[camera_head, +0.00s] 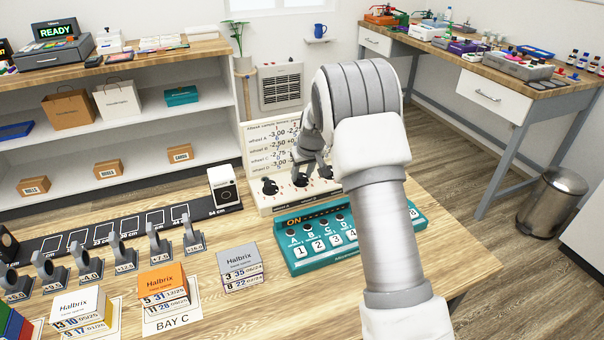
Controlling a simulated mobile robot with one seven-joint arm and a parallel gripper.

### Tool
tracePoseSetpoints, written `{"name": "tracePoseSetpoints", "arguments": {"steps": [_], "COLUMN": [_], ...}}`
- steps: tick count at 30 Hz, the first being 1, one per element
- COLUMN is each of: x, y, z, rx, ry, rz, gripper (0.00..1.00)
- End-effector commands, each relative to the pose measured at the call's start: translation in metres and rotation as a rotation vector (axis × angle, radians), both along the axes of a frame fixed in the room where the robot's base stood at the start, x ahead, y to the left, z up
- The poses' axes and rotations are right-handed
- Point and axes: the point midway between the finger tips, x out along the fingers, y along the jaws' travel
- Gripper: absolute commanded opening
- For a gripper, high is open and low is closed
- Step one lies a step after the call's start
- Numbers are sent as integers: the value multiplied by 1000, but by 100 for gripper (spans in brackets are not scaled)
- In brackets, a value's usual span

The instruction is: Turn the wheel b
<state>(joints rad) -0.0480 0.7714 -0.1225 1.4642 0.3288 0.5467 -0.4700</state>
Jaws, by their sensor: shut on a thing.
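A white upright panel (256,165) with printed rows for several wheels stands at the back of the wooden table. A row of dark knobs runs along its lower part. The leftmost knob (270,187) is free. My gripper (302,177) reaches down to the panel and is shut on the second knob from the left, which seems to be wheel b (300,181). Another knob (325,172) shows just right of my fingers. My arm hides the right part of the panel, and the wheel's exact angle is too small to read.
A teal control box (297,262) with a lit ON display and lettered knobs stands close in front of the panel. A white block (222,187) with a round dark face stands left of it. Lens holders (158,243) and Halbrix boxes (239,260) fill the table's left.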

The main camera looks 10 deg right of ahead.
Motion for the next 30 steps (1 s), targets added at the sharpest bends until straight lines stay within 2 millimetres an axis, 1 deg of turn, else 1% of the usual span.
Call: {"name": "tracePoseSetpoints", "arguments": {"steps": [5,11,17,30], "x": [0,0,0,1], "y": [1,2,4,7], "z": [1,2,3,2], "rx": [-1,-2,-3,-5], "ry": [1,1,-1,-1], "rz": [-20,-103,-257,-672], "gripper": [0,0,0,0]}}
